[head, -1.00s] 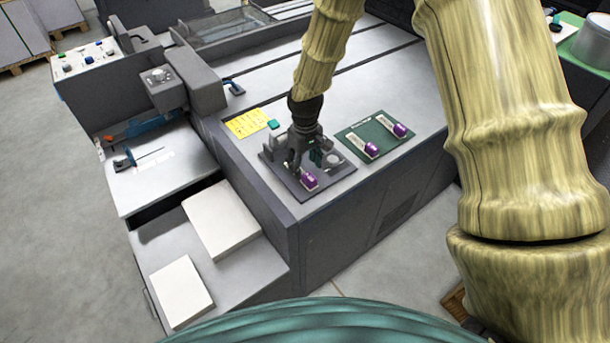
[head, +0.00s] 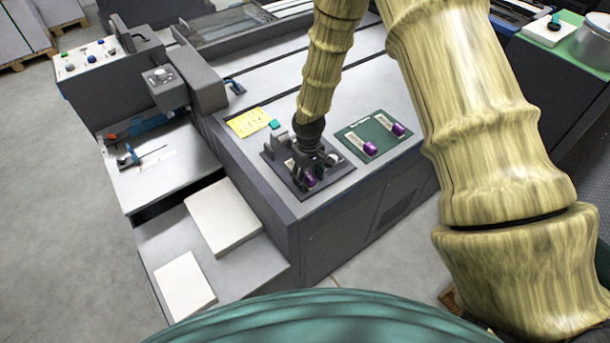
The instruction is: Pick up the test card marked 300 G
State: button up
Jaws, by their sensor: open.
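My gripper (head: 309,172) is open and points down over a dark square plate (head: 335,182) on the grey machine top. A small card with a purple part (head: 310,181) lies on the dark plate at the gripper's fingers; I cannot tell whether they touch it. Two more cards with purple ends, one nearer the front (head: 370,148) and one behind it (head: 397,129), lie on a green mat (head: 350,133) to the right. The markings on all the cards are too small to read, so I cannot tell which is 300 G. The gripper hides part of the dark plate.
White paper stacks (head: 222,217) stand lower left on a grey ledge. A control panel (head: 95,58) rises at the upper left. The machine top behind is mostly clear.

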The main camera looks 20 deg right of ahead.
jog(key=c, duration=1.2)
jog(key=shift+r, duration=0.1)
